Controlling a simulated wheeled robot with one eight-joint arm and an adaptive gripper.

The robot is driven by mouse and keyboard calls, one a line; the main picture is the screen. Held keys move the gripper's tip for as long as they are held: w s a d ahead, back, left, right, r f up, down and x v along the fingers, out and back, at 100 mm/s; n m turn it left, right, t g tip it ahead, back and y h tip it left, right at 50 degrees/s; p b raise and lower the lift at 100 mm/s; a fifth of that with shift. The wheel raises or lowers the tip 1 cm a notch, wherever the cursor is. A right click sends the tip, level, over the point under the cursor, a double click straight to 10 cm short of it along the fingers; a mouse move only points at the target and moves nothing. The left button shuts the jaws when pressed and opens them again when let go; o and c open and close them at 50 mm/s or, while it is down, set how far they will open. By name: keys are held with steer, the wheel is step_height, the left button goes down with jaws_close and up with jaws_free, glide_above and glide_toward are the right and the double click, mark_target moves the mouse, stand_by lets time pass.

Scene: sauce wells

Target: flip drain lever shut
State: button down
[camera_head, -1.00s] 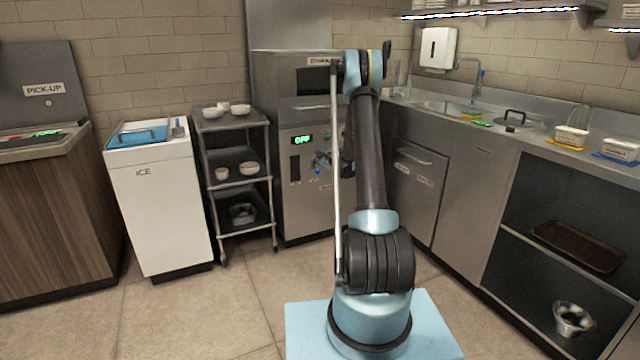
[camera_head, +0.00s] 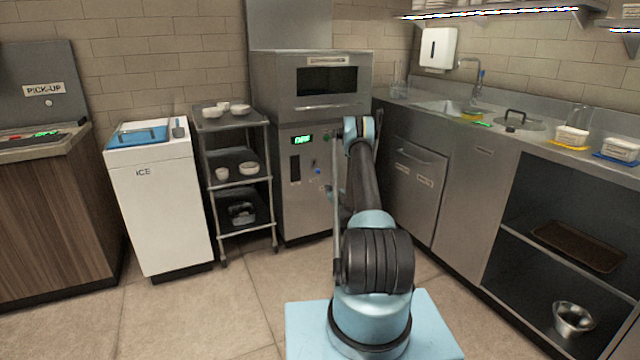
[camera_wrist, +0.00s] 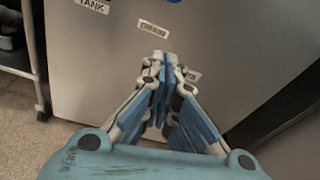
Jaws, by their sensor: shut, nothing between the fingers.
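The steel machine (camera_head: 310,200) stands at the back centre in the head view, with a lit OFF display (camera_head: 302,139) and a blue knob (camera_head: 316,168) on its front. In the wrist view my gripper (camera_wrist: 163,62) is shut and empty, its fingertips close to the steel panel (camera_wrist: 85,60), just below a DRAIN label (camera_wrist: 152,28). Whether the fingertips touch anything is unclear.
A wire-leg cart (camera_head: 240,189) with bowls stands left of the machine, beside the white ice bin (camera_head: 160,205). The steel counter (camera_head: 460,190) with a sink runs along the right. The floor left of my base is clear.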

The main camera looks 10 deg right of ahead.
steer(key=w+a+r, duration=0.2)
steer(key=w+a, duration=0.1)
steer(key=w, duration=0.5)
steer(key=shift+w+r, duration=0.25)
steer(key=shift+w, duration=0.05)
stand_by(0.6)
